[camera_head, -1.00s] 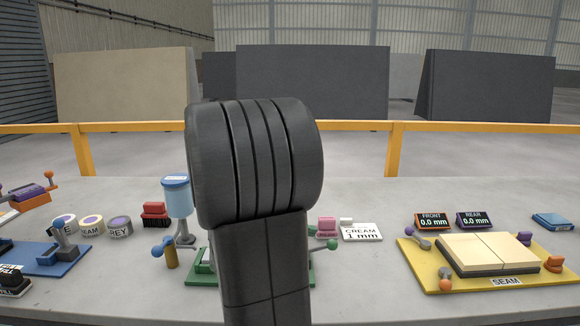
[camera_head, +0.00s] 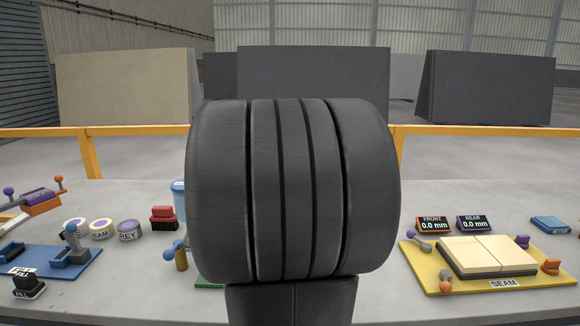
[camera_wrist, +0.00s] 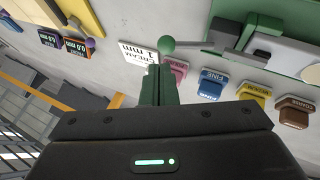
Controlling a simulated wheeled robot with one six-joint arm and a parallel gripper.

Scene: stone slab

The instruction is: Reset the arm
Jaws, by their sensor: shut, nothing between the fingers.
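My arm, a thick black ribbed link, fills the middle of the head view and hides the bench centre. My gripper (camera_wrist: 157,84) shows in the wrist view as a dark body with green fingers. The fingers are shut with nothing between them. Beyond them, in the upside-down wrist view, are a white card marked CREAM 1 mm (camera_wrist: 131,53) and a green ball knob (camera_wrist: 167,46). My gripper does not show in the head view.
A yellow seam board (camera_head: 420,272) with a cream slab is at right, by two displays (camera_head: 432,224). A blue fixture (camera_head: 80,262), tins (camera_head: 102,229) and a red brush (camera_head: 163,217) are at left. Colored blocks, one blue (camera_wrist: 209,87), show in the wrist view. An orange rail (camera_head: 470,130) runs behind.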

